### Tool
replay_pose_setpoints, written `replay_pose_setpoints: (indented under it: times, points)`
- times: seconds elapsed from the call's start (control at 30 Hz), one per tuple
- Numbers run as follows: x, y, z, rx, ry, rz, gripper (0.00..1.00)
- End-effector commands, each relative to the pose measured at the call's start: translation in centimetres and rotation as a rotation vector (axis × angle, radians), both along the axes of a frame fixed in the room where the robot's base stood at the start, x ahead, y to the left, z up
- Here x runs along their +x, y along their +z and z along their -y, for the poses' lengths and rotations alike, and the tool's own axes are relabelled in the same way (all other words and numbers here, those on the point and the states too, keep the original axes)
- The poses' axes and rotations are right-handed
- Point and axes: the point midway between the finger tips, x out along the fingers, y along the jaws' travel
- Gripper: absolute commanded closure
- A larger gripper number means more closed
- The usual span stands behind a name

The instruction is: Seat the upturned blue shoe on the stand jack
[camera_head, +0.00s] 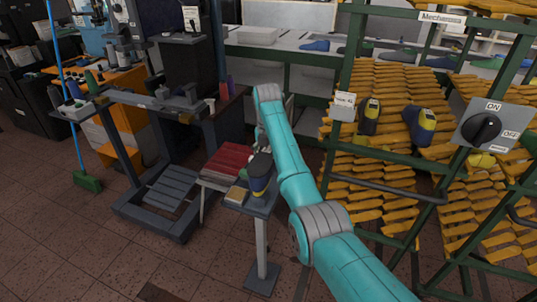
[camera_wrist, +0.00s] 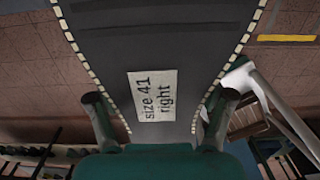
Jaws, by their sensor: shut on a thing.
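In the wrist view a dark shoe sole (camera_wrist: 150,45) with pale stitching along its edges fills the middle. It faces my camera and bears a label reading "size 41 right". My gripper (camera_wrist: 160,108) has a finger at each side of this sole and is shut on the shoe. In the head view a dark shoe with yellow and blue parts (camera_head: 260,174) is below the end of my arm, over the grey stand jack (camera_head: 261,240) with its post and base plate. I cannot tell whether the shoe touches the stand. My arm hides most of the gripper there.
A red padded bench (camera_head: 228,158) stands beside the stand, and a tan block (camera_head: 236,195) lies on the stand's top. A green rack with yellow slats (camera_head: 385,80) holds shoes at the right. A dark machine frame (camera_head: 118,140) stands at the left. Floor is open in front.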

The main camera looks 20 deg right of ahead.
Motion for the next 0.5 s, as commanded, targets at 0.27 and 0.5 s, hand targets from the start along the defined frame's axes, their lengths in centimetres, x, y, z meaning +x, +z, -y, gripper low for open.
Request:
replay_pose_setpoints:
  times: [0.27,0.5]
  points:
    - [0.1,-1.2,0.1,0.000,-0.002,0.001,0.92]
    - [0.1,-2.1,0.1,-0.001,-0.002,0.001,0.92]
